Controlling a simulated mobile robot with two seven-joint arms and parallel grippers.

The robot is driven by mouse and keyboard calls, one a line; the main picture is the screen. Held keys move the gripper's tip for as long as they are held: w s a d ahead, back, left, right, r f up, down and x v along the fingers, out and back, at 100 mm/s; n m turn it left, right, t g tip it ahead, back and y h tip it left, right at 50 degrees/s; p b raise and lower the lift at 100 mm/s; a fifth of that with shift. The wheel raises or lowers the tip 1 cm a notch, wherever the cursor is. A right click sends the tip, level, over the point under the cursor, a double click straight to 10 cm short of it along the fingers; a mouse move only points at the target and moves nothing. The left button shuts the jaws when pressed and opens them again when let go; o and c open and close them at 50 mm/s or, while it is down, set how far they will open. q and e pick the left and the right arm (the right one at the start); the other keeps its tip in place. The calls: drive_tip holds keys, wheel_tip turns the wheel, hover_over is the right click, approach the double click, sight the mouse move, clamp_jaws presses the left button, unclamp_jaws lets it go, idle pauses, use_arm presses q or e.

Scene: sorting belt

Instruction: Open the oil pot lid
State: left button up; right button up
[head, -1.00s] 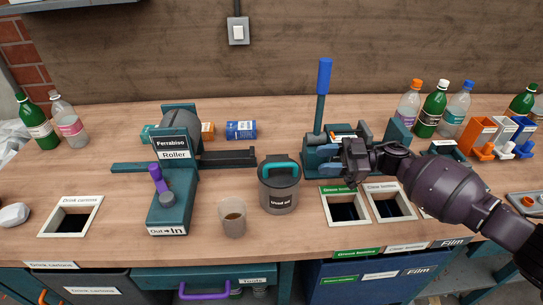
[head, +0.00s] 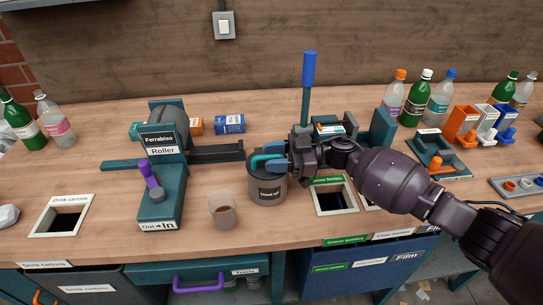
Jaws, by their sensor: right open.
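The oil pot (head: 268,189) is a grey cylinder labelled "Used oil" near the middle of the workbench. Its lid carries a teal handle (head: 259,160), and the lid sits on the pot. My right gripper (head: 272,156) is at the handle from the right, its fingers pointing left. It is open, with the handle at or between the fingertips; whether they touch cannot be told. The gripper hides the right part of the lid. My left gripper is not in view.
A cup of brown liquid (head: 222,210) stands just left of the pot. The roller machine (head: 163,180) is further left. A press with a blue-handled lever (head: 308,85) stands behind my right gripper. Square bin openings (head: 335,200) lie to the right.

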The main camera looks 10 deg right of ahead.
drive_tip(key=shift+a, duration=0.25)
drive_tip(key=shift+c, duration=0.4)
clamp_jaws()
drive_tip(key=shift+r, duration=0.1)
